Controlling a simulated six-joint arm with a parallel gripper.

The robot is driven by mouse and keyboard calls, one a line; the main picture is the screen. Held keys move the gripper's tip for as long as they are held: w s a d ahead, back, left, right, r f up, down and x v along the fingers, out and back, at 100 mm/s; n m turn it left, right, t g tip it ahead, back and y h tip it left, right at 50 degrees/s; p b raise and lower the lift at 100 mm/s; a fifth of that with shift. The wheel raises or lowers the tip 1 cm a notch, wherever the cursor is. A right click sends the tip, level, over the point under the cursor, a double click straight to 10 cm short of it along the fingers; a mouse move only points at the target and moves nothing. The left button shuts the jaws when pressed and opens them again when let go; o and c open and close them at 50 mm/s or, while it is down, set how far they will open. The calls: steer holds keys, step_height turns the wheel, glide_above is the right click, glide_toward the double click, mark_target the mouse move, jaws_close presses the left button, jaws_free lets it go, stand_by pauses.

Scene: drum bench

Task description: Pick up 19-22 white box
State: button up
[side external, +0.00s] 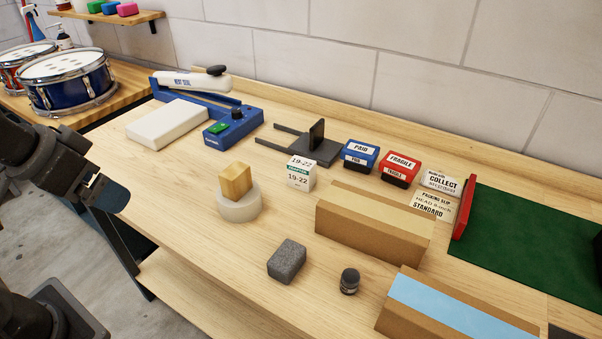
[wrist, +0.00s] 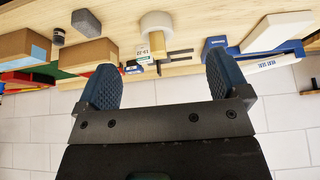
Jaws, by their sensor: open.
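The white box marked 19-22 (side external: 301,173) has a green band and stands upright on the wooden bench, near the middle in the side view. It also shows in the wrist view (wrist: 144,54), upside down, beyond the fingers. In the wrist view my gripper (wrist: 163,80) is open and empty, with its two blue textured fingers well apart. In the side view part of my arm is at the left edge, off the bench and well away from the box.
A tape roll (side external: 238,203) with a wooden block (side external: 235,182) on it stands left of the box. A dark forked holder (side external: 308,146) is behind it. Blue (side external: 361,154) and red (side external: 400,168) stamps and a cardboard box (side external: 375,228) are to the right. A grey sponge (side external: 287,261) lies in front.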

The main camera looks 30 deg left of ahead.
steer(key=w+d+r, duration=0.2)
steer(key=w+r, duration=0.1)
steer(key=w, duration=0.6)
steer(key=n+g, duration=0.1)
glide_above(301, 166)
steer(key=s, duration=0.4)
step_height(301, 166, down, 10)
steer(key=x, duration=0.8)
steer(key=shift+w+f, duration=0.1)
steer(key=shift+f, duration=0.3)
steer(key=shift+a+x, duration=0.15)
steer(key=shift+x, duration=1.2)
steer(key=shift+a+x, duration=0.15)
steer(key=shift+x, duration=1.15)
steer(key=shift+c, duration=0.2)
